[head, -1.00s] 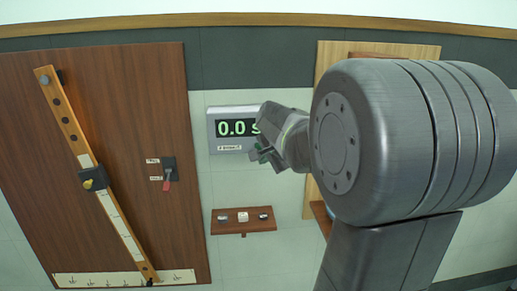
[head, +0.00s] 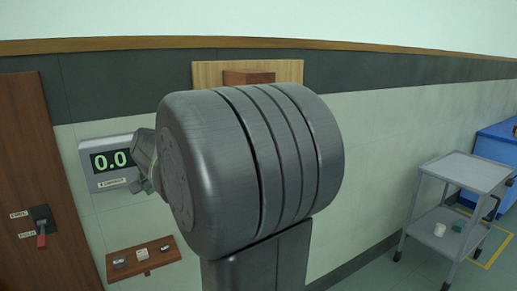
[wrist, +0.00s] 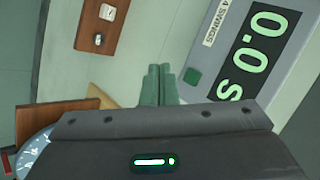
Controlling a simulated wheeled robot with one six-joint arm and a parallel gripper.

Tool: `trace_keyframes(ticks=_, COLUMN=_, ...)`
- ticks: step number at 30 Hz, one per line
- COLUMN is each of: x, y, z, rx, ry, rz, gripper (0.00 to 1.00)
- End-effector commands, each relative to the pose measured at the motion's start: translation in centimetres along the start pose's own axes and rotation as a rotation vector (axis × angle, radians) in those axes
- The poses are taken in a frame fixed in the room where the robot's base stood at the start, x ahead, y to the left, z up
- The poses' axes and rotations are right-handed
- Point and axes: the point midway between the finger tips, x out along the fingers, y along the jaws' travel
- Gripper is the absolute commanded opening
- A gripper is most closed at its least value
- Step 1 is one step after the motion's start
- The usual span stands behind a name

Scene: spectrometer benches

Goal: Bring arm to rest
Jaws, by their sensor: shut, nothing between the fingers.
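My gripper shows in the wrist view (wrist: 158,84), its two green fingers together with nothing between them. In the head view my arm's large grey joint fills the middle and hides most of the gripper; only a small part of it shows at the joint's left edge. The gripper is in front of the wall near a grey timer display (head: 110,162), which reads 0.0 in green. The display (wrist: 245,50) appears turned on its side at the right of the wrist view, with a green button (wrist: 192,77) close beside the fingertips in the picture.
A small wooden shelf (head: 144,257) with several small items is below the display. A brown panel (head: 30,140) with a red-handled switch (head: 41,228) is at left. A grey trolley (head: 462,175) and a blue cabinet (head: 497,145) stand at right.

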Motion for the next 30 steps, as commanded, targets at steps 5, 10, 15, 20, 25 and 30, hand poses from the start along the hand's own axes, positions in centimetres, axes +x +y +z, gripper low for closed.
trace_keyframes(ticks=5, x=-1.7, y=1.2, z=1.2, rx=-0.001, ry=0.0, rz=0.0, gripper=0.0)
trace_keyframes(ticks=10, x=-2.3, y=1.7, z=1.7, rx=-0.001, ry=0.0, rz=0.001, gripper=0.0)
trace_keyframes(ticks=15, x=-2.3, y=1.7, z=1.7, rx=-0.001, ry=0.0, rz=0.001, gripper=0.0)
trace_keyframes(ticks=20, x=-2.3, y=1.7, z=1.7, rx=-0.001, ry=0.0, rz=0.001, gripper=0.0)
trace_keyframes(ticks=25, x=-1.9, y=1.4, z=1.4, rx=-0.001, ry=-0.001, rz=0.001, gripper=0.0)
trace_keyframes(ticks=30, x=-0.7, y=0.5, z=0.5, rx=0.0, ry=-0.001, rz=0.002, gripper=0.0)
